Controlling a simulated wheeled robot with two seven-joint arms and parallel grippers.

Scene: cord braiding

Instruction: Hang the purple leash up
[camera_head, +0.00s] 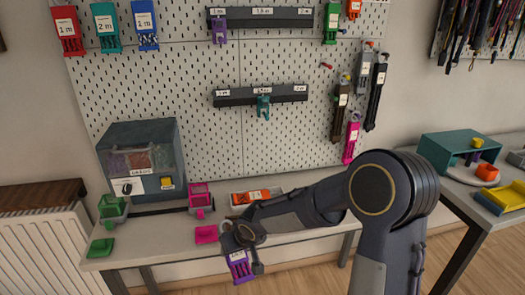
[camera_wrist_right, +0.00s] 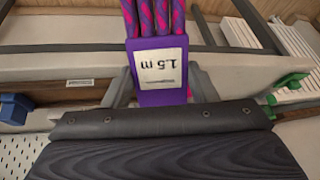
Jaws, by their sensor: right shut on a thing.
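The purple leash (camera_head: 239,267) is in my right gripper (camera_head: 243,248), hanging low in front of the workbench's front edge. In the right wrist view its purple holder (camera_wrist_right: 160,97) sits between the two grey fingers (camera_wrist_right: 162,88), with an upside-down "1.5 m" label and purple-pink cord beyond it. An upper dark rail (camera_head: 280,18) on the pegboard bears several length labels, and a purple holder (camera_head: 220,30) hangs near its left end. A lower dark rail (camera_head: 235,97) also bears length labels, with a teal holder (camera_head: 263,109) near its middle. My left gripper is out of view.
Red, teal and blue holders (camera_head: 145,24) hang at the pegboard's upper left, several leashes (camera_head: 351,140) at its right. A grey machine (camera_head: 140,160), green and pink fixtures (camera_head: 201,197) and an orange item in a tray (camera_head: 251,197) stand on the bench. Much of the pegboard's middle is clear.

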